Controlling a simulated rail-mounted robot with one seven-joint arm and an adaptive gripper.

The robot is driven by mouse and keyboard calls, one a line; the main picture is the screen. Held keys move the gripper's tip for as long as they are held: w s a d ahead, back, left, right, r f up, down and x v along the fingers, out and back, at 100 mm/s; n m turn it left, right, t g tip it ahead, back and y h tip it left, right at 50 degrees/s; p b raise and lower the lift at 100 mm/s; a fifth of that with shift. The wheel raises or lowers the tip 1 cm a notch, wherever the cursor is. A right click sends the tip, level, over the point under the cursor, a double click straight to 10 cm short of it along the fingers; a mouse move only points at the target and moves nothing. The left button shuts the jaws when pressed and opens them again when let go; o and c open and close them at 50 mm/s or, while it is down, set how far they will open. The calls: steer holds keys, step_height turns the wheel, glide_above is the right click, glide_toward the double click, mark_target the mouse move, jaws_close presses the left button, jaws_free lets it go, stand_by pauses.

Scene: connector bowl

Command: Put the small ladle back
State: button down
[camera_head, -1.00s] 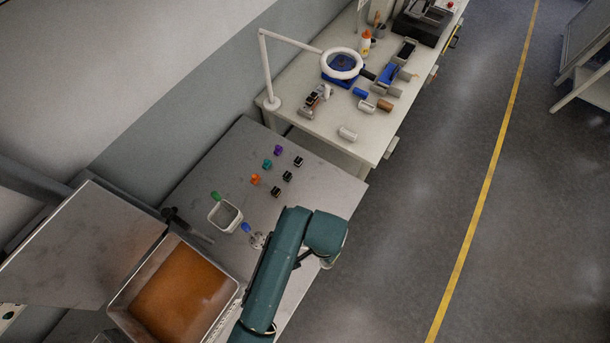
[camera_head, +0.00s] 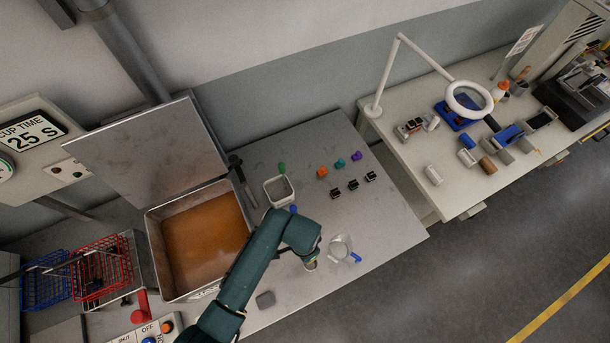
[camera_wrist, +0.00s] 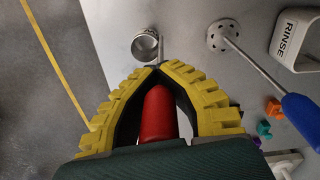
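In the wrist view my gripper (camera_wrist: 158,70) has its yellow-padded fingers closed around a red handle (camera_wrist: 158,115), which I take as the small ladle's. The handle points towards the camera. A small metal cup with a dark marking (camera_wrist: 146,45) shows just beyond the fingertips, with a thin rod beside it. Whether the cup touches the bench cannot be told. In the head view my gripper (camera_head: 311,263) is over the front part of the metal bench (camera_head: 385,225), right of the orange-filled tank (camera_head: 150,250). The red handle is hidden there.
A pale round piece with a blue end (camera_head: 340,245) lies right of my gripper. Several small connectors (camera_head: 352,184) sit behind.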

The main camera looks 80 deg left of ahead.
steer(key=shift+f, duration=0.55)
steer(key=shift+f, duration=0.15)
steer(key=c, duration=1.2)
jaws_free()
steer(key=shift+c, duration=0.2)
step_height(320, 180, up, 12)
steer(key=shift+a+r, duration=0.1)
steer(key=shift+r, duration=0.1)
